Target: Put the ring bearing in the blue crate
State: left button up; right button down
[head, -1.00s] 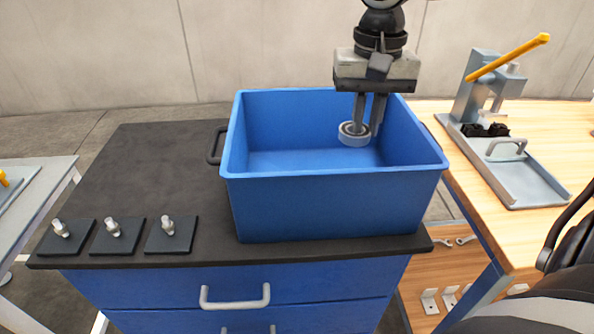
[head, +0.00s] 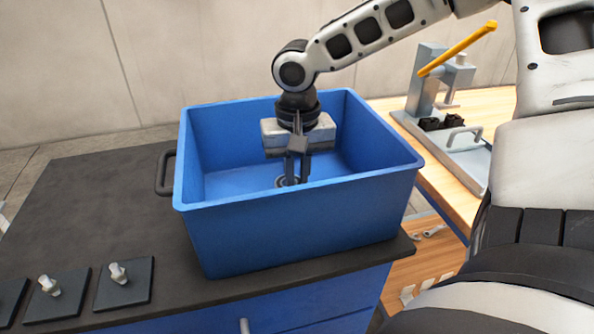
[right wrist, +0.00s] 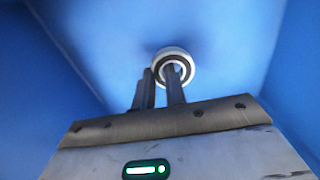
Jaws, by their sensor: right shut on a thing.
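The blue crate (head: 300,226) stands on the dark top of a blue cabinet. My right gripper (head: 291,181) reaches down inside the crate from above, its fingers pointing at the crate's floor. It is shut on the ring bearing (head: 281,181), a grey metal ring with a dark inner band, mostly hidden behind the fingers and the crate's front rim in the head view. In the right wrist view the ring bearing (right wrist: 174,67) is at the fingertips, one finger inside the hole and one outside. I cannot tell whether it touches the crate floor. My left gripper is not in view.
Several dark pads with small metal fittings (head: 118,272) lie at the cabinet's front left. A press with a yellow lever (head: 457,48) stands on the wooden bench at right. The cabinet top (head: 95,205) left of the crate is clear.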

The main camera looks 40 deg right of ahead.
aim_at(297, 182)
jog(key=shift+f+b, duration=0.35)
jog(key=shift+f, duration=0.25)
jog(key=c, duration=1.4)
grip_release()
jog(key=shift+c, duration=0.2)
notch_tip(297, 182, up, 13)
jog(key=p, duration=0.2)
jog(key=shift+r, duration=0.15)
